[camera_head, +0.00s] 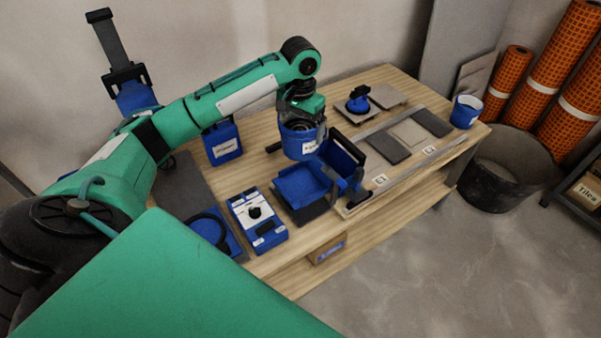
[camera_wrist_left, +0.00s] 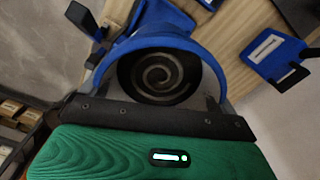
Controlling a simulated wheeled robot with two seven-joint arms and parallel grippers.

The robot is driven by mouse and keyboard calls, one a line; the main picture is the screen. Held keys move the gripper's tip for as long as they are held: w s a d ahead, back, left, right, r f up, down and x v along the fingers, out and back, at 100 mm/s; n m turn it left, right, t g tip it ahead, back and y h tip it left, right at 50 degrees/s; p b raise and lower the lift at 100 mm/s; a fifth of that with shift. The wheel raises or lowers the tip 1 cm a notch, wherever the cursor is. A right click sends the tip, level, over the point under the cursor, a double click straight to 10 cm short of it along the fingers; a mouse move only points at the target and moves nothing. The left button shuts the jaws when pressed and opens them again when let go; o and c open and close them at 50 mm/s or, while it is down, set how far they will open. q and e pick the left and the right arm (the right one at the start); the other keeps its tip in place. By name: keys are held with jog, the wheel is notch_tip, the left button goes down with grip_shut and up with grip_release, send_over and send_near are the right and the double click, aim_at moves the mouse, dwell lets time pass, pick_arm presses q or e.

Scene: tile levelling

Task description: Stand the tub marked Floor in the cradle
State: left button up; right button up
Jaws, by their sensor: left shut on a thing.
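My left gripper (camera_head: 302,110) is shut on a blue tub (camera_head: 298,141) with a white label, held upright above the workbench. The label's print is too small to read surely. In the left wrist view the tub's blue rim (camera_wrist_left: 160,42) is in the jaws, and a dark content with a pale spiral shows inside. Just right of and below the tub is a blue holder with black upright parts (camera_head: 342,160), which looks like the cradle. A blue tray (camera_head: 302,186) sits in front of it. The tub appears apart from both. My right gripper is not in view.
A second labelled blue tub (camera_head: 466,112) stands at the bench's right end. A blue device with a dial (camera_head: 256,219) and a blue jug (camera_head: 222,143) stand left. Tiles (camera_head: 409,132) lie between rails at right. A black bucket (camera_head: 510,168) is on the floor.

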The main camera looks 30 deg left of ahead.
pick_arm(q)
notch_tip(320, 180, down, 16)
dwell(0.6)
jog(key=shift+f, duration=0.1)
jog(key=o, duration=1.3)
jog(key=shift+f, duration=0.1)
notch_tip(320, 180, up, 12)
jog(key=shift+r, duration=0.15)
